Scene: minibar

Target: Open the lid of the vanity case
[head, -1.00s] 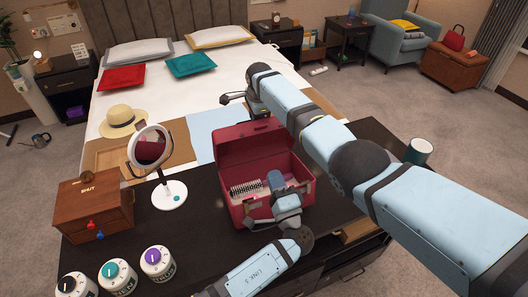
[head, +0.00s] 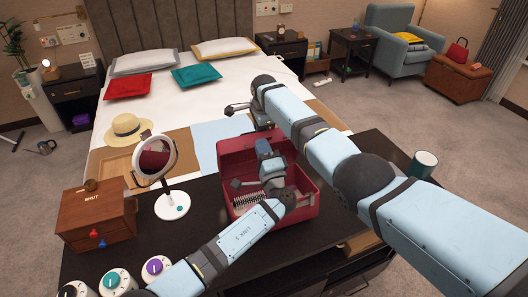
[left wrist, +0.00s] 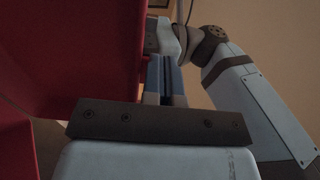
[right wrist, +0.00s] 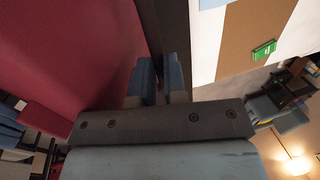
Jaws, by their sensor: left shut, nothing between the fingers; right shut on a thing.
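The red vanity case (head: 308,208) stands on the dark tabletop with its lid (head: 234,152) raised at the back; its pale pink inside and a bristled brush (head: 247,201) show. My left gripper (head: 262,148) is shut and empty, in front of the lid's inner face; in the left wrist view its fingers (left wrist: 166,75) are together beside a red surface. My right gripper (head: 262,124) is at the lid's top edge, partly hidden by its own arm. In the right wrist view its fingers (right wrist: 158,75) are shut at the red lid (right wrist: 70,50); the grip itself is hidden.
A round mirror (head: 172,205) and a wooden box (head: 92,222) stand left of the case. Several knobbed canisters (head: 118,281) are at the front left. A teal cup (head: 424,163) stands at the right. The bed (head: 150,100) lies behind.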

